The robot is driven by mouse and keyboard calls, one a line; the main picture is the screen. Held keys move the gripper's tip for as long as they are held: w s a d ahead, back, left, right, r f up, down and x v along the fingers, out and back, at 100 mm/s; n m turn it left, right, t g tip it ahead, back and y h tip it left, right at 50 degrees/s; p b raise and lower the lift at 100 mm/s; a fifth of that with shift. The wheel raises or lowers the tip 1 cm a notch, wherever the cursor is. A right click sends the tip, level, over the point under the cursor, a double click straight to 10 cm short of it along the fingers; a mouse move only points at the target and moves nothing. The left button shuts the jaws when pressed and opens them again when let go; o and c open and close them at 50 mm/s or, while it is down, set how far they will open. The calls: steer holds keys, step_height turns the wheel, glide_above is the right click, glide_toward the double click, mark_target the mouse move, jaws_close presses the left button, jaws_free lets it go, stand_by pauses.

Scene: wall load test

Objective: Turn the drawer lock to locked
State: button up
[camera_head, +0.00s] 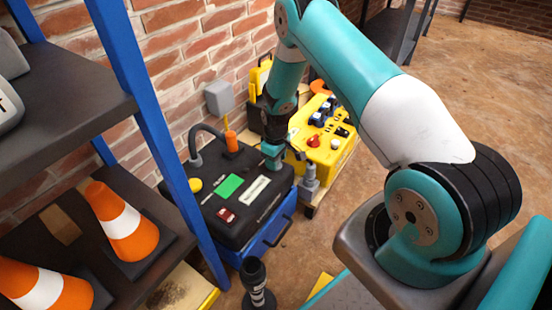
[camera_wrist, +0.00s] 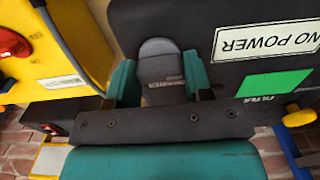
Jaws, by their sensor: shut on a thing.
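My gripper (camera_head: 273,158) is at the right back edge of a black-topped unit (camera_head: 240,225) with a blue drawer (camera_head: 268,250). In the wrist view my gripper (camera_wrist: 160,65) has its teal fingers on both sides of a dark grey rounded piece (camera_wrist: 162,62) and is shut on it. The piece carries a small label that I cannot read. I cannot tell for sure that it is the drawer lock, or which position it is in. A "NO POWER" label (camera_wrist: 268,38) shows upside down beside a green panel (camera_wrist: 272,84).
A yellow unit (camera_head: 328,150) with knobs stands right of the black one. A blue-posted shelf (camera_head: 160,130) with orange cones (camera_head: 122,222) is at left. A dark flared object (camera_head: 256,283) stands on the floor in front. The brick wall is behind; open floor lies at right.

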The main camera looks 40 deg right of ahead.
steer(key=o, duration=0.9)
steer(key=shift+r, duration=0.1)
step_height(320, 180, up, 17)
steer(key=p, duration=0.5)
steer(key=shift+r, duration=0.15)
